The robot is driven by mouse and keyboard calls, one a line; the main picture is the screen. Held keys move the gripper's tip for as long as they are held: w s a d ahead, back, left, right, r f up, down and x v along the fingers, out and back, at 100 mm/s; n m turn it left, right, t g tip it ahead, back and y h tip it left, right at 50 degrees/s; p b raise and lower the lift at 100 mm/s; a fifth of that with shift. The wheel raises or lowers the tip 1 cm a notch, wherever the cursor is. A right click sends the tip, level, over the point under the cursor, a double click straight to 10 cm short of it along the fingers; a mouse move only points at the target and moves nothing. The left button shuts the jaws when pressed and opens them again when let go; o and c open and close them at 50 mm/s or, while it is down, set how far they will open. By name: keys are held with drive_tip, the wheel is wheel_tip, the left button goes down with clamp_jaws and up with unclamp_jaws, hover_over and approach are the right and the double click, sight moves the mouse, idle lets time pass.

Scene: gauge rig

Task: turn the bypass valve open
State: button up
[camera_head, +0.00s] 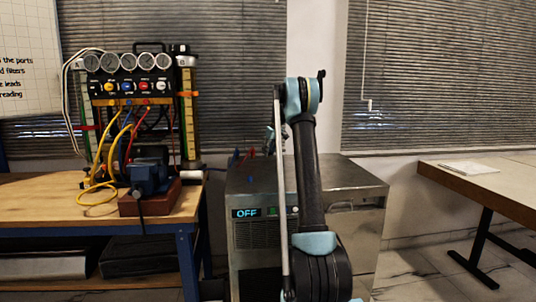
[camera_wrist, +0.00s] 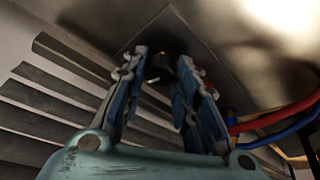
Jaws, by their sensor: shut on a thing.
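The cabinet's display (camera_head: 246,213) reads OFF.
Red and blue hoses (camera_wrist: 275,122) run close to the right finger in the wrist view. A gauge rig (camera_head: 125,63) and a blue vise (camera_head: 148,178) stand on the wooden bench at left. Another table (camera_head: 500,180) is at right, with floor between it and the cabinet.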

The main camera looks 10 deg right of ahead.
drive_tip(key=shift+w+d+n+y, duration=0.1)
drive_tip(key=shift+n+y, duration=0.2)
drive_tip(key=shift+n, duration=0.8)
drive_tip(key=shift+g, duration=0.3)
drive_tip(key=o, duration=1.1)
drive_tip(key=shift+c, duration=0.2)
drive_tip(key=v, duration=1.1)
drive_tip(key=shift+d+r, duration=0.15)
drive_tip(key=shift+r, duration=0.2)
